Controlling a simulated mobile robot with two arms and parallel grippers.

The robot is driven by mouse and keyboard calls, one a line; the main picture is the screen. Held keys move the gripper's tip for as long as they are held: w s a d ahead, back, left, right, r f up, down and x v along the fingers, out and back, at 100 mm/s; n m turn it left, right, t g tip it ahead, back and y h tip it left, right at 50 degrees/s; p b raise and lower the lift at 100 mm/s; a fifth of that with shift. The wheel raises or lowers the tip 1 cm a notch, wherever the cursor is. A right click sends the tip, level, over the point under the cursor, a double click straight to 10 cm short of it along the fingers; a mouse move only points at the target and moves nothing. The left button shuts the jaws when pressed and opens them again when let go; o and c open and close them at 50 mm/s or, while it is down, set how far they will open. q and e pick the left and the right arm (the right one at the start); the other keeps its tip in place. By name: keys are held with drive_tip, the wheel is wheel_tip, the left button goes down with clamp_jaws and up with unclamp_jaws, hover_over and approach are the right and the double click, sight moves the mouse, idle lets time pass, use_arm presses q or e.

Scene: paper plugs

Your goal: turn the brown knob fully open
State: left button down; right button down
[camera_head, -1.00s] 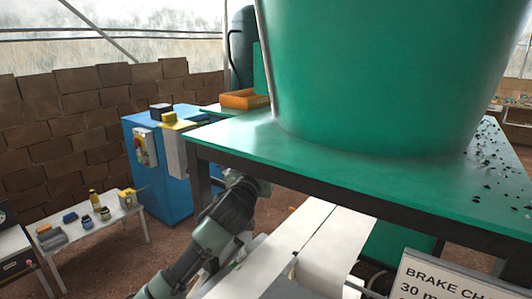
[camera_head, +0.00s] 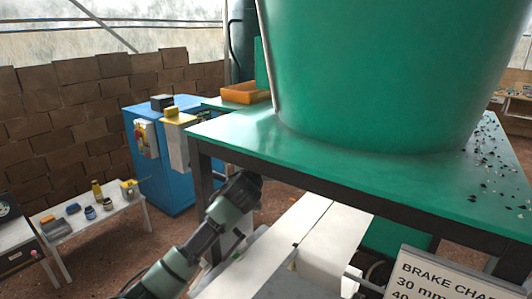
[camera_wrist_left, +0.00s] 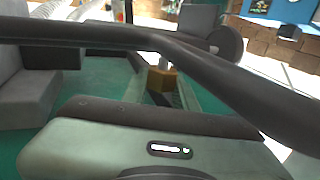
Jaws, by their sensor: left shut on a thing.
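The brown knob (camera_wrist_left: 161,79) shows in the left wrist view as a small brown block, partly hidden by a dark bar crossing close to the camera. My left gripper (camera_wrist_left: 160,88) reaches it with two narrow fingers that meet at the block, and it is shut on it. In the head view my left arm rises from the bottom left to the near edge of the green table, where its gripper is hidden. The knob cannot be made out in the head view. My right gripper is in neither view.
A green table (camera_head: 235,130) with a dark frame carries a large green tub (camera_head: 380,65) and an orange tray (camera_head: 245,92). A white chute-like surface (camera_head: 315,235) and a brake sign (camera_head: 440,278) are in front. A blue cabinet (camera_head: 172,175) and small white table (camera_head: 110,218) stand left.

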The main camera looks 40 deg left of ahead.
use_arm(q)
drive_tip(key=shift+f, duration=0.1)
drive_tip(key=shift+w+f+n+g+y+b, duration=0.1)
drive_tip(key=shift+n+g+y+b, duration=0.6)
drive_tip(key=shift+y+b, duration=0.4)
drive_tip(key=n+g+y+b, duration=0.3)
drive_tip(key=g+b, duration=0.1)
drive_tip(key=n+g+y+b, duration=0.3)
drive_tip(key=n+g+b, duration=0.1)
drive_tip(key=b, duration=0.1)
drive_tip(key=shift+d+f+b, duration=0.1)
drive_tip(key=shift+b, duration=0.2)
drive_tip(key=n+g, duration=0.1)
drive_tip(key=n+g+y+b, duration=0.1)
drive_tip(key=g, duration=0.1)
drive_tip(key=shift+r+g+b, duration=0.2)
drive_tip(key=shift+g+b, duration=0.1)
drive_tip(key=shift+r+n+g+b, duration=0.1)
drive_tip(key=shift+n+g+b, duration=0.25)
drive_tip(key=shift+n+g, duration=0.6)
drive_tip(key=shift+g, duration=0.45)
drive_tip(key=c, duration=1.1)
unclamp_jaws()
